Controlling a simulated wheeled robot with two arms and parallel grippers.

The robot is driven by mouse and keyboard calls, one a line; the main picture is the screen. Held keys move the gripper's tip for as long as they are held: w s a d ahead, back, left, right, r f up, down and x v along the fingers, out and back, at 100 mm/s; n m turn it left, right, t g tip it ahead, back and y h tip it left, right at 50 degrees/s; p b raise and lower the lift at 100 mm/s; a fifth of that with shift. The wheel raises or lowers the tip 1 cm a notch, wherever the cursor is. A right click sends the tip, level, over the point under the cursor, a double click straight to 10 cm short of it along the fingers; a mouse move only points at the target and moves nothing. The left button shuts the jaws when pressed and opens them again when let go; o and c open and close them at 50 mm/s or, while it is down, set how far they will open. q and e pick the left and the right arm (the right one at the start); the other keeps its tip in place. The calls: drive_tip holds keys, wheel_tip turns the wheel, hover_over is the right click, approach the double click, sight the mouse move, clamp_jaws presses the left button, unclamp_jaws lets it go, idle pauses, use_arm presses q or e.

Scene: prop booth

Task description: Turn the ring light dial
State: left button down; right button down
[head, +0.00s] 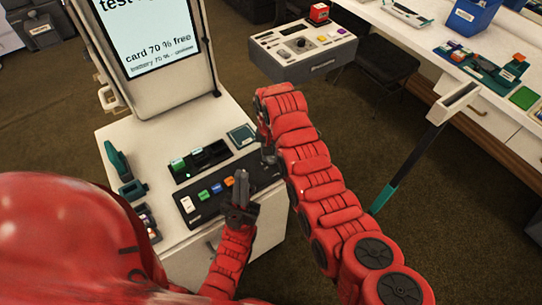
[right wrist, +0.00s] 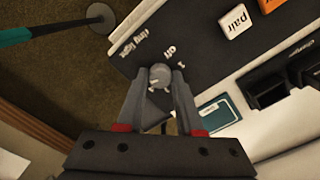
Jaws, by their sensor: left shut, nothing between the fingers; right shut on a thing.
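The ring light dial (right wrist: 160,76) is a small grey knob on the black control panel (right wrist: 195,50), beside the printed words "off" and "ring light". My right gripper (right wrist: 160,88) is shut on the dial, one finger on each side. In the head view the right gripper (head: 268,155) reaches down to the right end of the panel (head: 210,212), and the dial is hidden there. My left gripper (head: 241,188) is shut and empty, above the panel's front edge near the orange key (head: 229,181).
The panel also carries a white key (head: 187,204), a green key (head: 203,194) and a blue key (head: 216,187). A screen (head: 150,35) rises at the back. A teal-handled pole (head: 400,178) stands right of my right arm.

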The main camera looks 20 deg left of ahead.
idle(0.4)
drive_tip(key=c, duration=0.5)
unclamp_jaws()
drive_tip(key=shift+c, duration=0.2)
drive_tip(key=shift+r, duration=0.1)
drive_tip(key=shift+r, duration=0.35)
wheel_tip(320, 180, up, 6)
drive_tip(key=shift+w+f+b, duration=0.1)
drive_tip(key=shift+f+b, duration=0.05)
drive_tip(key=shift+b, duration=0.15)
wheel_tip(320, 180, up, 6)
drive_tip(key=p, duration=0.3)
wheel_tip(320, 180, up, 5)
hover_over(271, 158)
drive_tip(key=shift+f+b, duration=0.1)
drive_tip(key=shift+b, duration=0.3)
